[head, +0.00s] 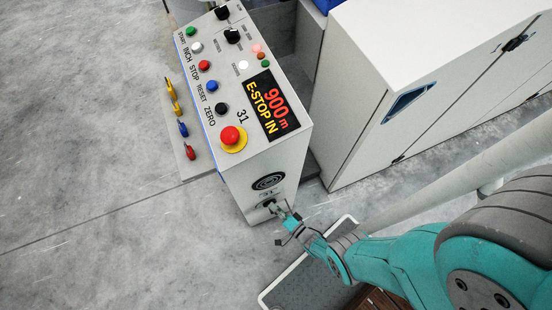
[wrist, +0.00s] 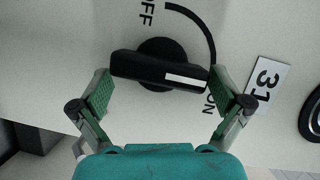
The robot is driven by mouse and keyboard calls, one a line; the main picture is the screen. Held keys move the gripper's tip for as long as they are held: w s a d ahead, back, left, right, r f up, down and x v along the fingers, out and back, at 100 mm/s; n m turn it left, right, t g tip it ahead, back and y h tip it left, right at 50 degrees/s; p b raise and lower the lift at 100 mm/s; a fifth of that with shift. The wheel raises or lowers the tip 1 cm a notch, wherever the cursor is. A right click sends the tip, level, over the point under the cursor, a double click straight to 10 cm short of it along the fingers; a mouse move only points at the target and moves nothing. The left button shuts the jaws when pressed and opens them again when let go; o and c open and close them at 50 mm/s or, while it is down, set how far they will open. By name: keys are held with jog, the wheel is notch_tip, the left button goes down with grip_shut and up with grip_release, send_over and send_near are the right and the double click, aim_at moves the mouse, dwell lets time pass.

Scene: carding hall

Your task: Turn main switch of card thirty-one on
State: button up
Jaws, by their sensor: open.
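The main switch (wrist: 150,68) is a black rotary handle on the pale panel in the wrist view. Its handle lies nearly level, and its white mark points right and slightly down, at the arc's end beside the ON label (wrist: 209,104). The OFF label (wrist: 147,13) is above. A plate reading 31 (wrist: 264,84) is to the right. My gripper (wrist: 161,86) is open, with one finger near each end of the handle; I cannot tell whether they touch it. In the head view my gripper (head: 283,212) is at the console's lower front, largely covering the switch.
The console (head: 283,160) marked 31 has a red emergency button (head: 230,136) on top and a display (head: 267,106) reading "900 m E-STOP IN". A white cabinet (head: 350,95) stands right; floor at left is clear.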

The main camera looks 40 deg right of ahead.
jog(key=s, duration=0.7)
jog(key=shift+s+d+r, duration=0.15)
jog(key=shift+d+r, duration=0.15)
dwell(0.4)
dwell(0.8)
jog(key=shift+s+a, duration=0.1)
jog(key=s+a+r+n+h, duration=0.1)
jog(key=s+r+n, duration=0.2)
jog(key=r, duration=0.3)
jog(key=s+r+n+g+h, duration=0.1)
jog(key=s+r+n, duration=0.15)
jog(key=r, duration=0.35)
jog(key=s+a+r+n+h, duration=0.1)
jog(key=s+r+n, duration=0.25)
jog(key=r, duration=0.25)
jog(key=s+r+n+y, duration=0.1)
jog(key=r+n, duration=0.1)
jog(key=r, duration=1.3)
jog(key=s+r+n+g, duration=0.1)
jog(key=s+r+n, duration=0.1)
jog(key=r, duration=1.2)
jog(key=shift+s+d+r+n+y, duration=0.2)
jog(key=shift+r+n+y, duration=0.2)
jog(key=shift+n, duration=0.4)
